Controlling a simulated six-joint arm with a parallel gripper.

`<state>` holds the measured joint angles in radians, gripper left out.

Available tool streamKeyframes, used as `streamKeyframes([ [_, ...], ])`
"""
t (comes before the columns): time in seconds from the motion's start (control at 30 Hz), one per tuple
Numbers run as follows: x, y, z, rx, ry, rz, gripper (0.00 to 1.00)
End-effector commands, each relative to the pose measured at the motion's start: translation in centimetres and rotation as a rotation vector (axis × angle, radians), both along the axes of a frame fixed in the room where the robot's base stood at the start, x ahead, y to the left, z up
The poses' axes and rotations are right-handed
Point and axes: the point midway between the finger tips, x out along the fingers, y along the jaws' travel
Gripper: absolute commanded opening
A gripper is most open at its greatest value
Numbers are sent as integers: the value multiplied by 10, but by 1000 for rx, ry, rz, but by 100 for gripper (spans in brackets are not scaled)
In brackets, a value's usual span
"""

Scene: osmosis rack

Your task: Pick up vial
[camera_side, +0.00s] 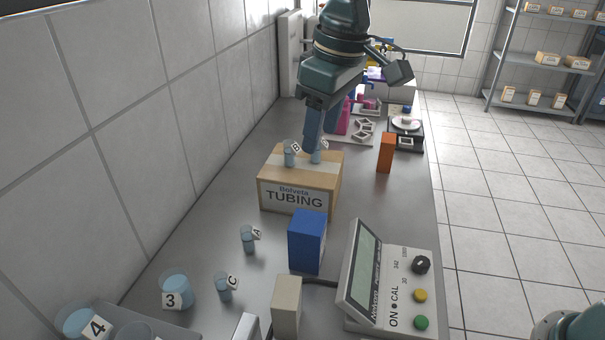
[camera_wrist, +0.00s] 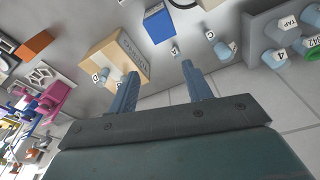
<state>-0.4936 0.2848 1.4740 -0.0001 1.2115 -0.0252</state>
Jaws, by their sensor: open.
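Several small vials of blue liquid with lettered tags are in view. In the side view, vial B (camera_side: 289,157) and another tagged vial (camera_side: 316,154) stand on top of the cardboard tubing box (camera_side: 297,198). Vial A (camera_side: 247,242) and vial C (camera_side: 223,290) stand on the bench in front of it. My gripper (camera_side: 311,148) points down at the box top, close to the right-hand vial; whether it touches is unclear. In the wrist view my gripper (camera_wrist: 160,70) has its fingers apart with nothing between them. The box (camera_wrist: 117,55) and a vial tagged D (camera_wrist: 105,76) are left of the fingers.
A blue box (camera_side: 307,241), a beige block (camera_side: 286,306) and a meter (camera_side: 393,280) stand on the near bench. Beaker 3 (camera_side: 176,287) is at the near left. An orange block (camera_side: 386,153) and a scale (camera_side: 406,137) are further back. The tiled wall bounds the left side.

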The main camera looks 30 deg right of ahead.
Motion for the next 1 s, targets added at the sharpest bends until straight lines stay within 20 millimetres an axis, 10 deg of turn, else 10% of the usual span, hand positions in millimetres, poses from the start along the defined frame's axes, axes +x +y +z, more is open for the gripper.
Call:
streamKeyframes([
  [0.6, 25, 156, -97, -80, 114, 228, 50],
  [1.0, 18, 191, -126, -102, 139, 280, 50],
])
